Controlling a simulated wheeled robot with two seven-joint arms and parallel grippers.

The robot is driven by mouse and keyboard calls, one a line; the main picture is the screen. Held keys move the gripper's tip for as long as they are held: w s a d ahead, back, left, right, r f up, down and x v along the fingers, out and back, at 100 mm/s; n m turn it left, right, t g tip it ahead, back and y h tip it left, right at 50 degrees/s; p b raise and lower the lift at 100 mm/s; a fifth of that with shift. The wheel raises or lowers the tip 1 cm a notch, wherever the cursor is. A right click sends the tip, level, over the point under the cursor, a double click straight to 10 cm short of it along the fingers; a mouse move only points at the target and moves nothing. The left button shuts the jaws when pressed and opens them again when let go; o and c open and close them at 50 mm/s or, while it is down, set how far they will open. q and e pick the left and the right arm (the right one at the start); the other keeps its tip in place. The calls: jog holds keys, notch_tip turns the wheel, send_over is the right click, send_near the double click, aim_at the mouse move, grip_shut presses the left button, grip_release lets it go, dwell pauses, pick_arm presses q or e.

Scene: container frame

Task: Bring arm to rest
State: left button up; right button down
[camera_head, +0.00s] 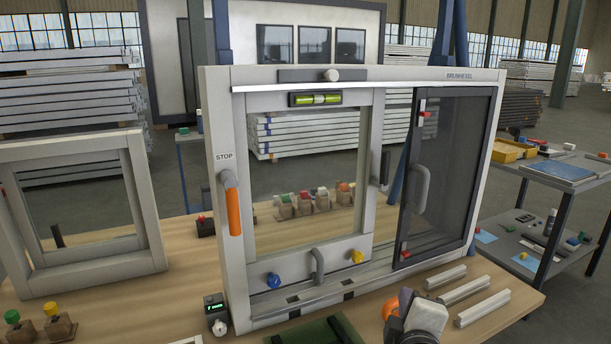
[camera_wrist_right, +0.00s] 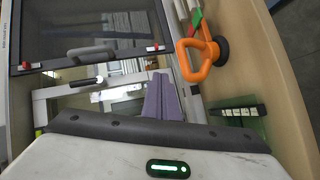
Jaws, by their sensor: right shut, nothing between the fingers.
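My right gripper (camera_head: 407,300) is low in the head view, in front of the window frame's lower right part and above the table. In the right wrist view its purple-grey fingers (camera_wrist_right: 163,98) are together with nothing between them. The large grey window frame (camera_head: 214,180) stands upright on the wooden table (camera_head: 185,240). It has an orange-gripped handle (camera_head: 233,207) on the left, a spirit level (camera_head: 316,99) on top and a dark sliding screen (camera_head: 450,160) on the right. My left gripper is not in view.
An orange suction-cup tool (camera_wrist_right: 200,58) lies close beside my right gripper. Pale profile bars (camera_head: 468,290) lie at the table's right. A green mat (camera_head: 318,332) is at the front. A smaller frame (camera_head: 150,210) stands left. A loaded cart (camera_head: 560,180) stands right.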

jog(key=s+d+f+m+g+y, duration=0.25)
jog(key=s+f+m+g, duration=0.3)
jog(key=s+f, duration=0.85)
jog(key=s+f+m+g+y, duration=0.1)
jog(key=s+f+m+g, duration=0.2)
jog(key=s, duration=0.6)
jog(key=s+f+m+g+y, duration=0.1)
jog(key=s+f+m+g, duration=0.15)
jog(key=s, duration=0.75)
jog(key=w+a+f+t, duration=0.2)
jog(key=f, duration=0.4)
jog(key=w+a+f+t+y, duration=0.1)
jog(key=w+a+f+t, duration=0.1)
jog(key=f, duration=0.4)
jog(key=shift+w+a+f+t, duration=0.2)
jog(key=shift+a+t, duration=0.3)
jog(key=shift+a, duration=0.35)
jog(key=shift+y, duration=0.25)
